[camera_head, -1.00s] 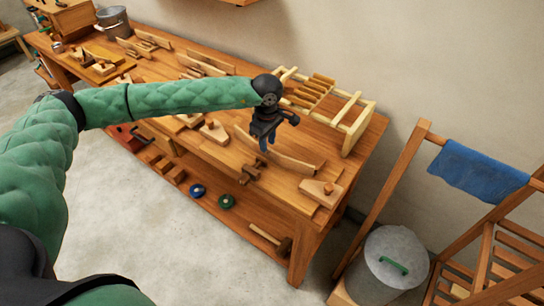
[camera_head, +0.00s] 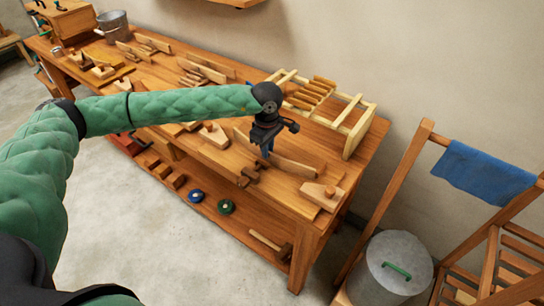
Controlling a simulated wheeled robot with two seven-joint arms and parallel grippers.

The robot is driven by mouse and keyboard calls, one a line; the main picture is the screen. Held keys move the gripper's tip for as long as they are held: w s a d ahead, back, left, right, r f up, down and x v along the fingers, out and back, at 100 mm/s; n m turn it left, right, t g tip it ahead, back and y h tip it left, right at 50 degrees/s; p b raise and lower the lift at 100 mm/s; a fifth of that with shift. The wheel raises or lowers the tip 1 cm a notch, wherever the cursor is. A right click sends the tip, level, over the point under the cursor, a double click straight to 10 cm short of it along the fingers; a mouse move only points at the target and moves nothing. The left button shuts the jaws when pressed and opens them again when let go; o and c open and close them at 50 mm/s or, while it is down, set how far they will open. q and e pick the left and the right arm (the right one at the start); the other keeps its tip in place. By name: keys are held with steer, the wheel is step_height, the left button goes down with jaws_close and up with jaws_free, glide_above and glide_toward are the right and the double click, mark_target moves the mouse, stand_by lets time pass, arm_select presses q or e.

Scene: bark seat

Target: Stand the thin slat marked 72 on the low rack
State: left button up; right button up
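The low rack (camera_head: 357,134) is a pale wooden frame at the back right of the workbench, with several brown slats (camera_head: 313,92) standing in its left part and its right part empty. A long thin slat (camera_head: 293,167) stands on edge on the bench in front of the rack. No number is readable on any slat, so I cannot tell which is marked 72. My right gripper is not in view.
The workbench (camera_head: 300,201) also carries wooden planes, a block with a knob (camera_head: 322,194) at its right end, and other slats (camera_head: 205,70). A lidded metal bin (camera_head: 385,283) and a wooden stand with a blue cloth (camera_head: 480,172) are at the right.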

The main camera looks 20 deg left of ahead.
arm_select(q)
jaws_close()
step_height(320, 180, up, 13)
steer(key=p, duration=0.1)
stand_by(1.7)
steer(key=shift+r, duration=0.1)
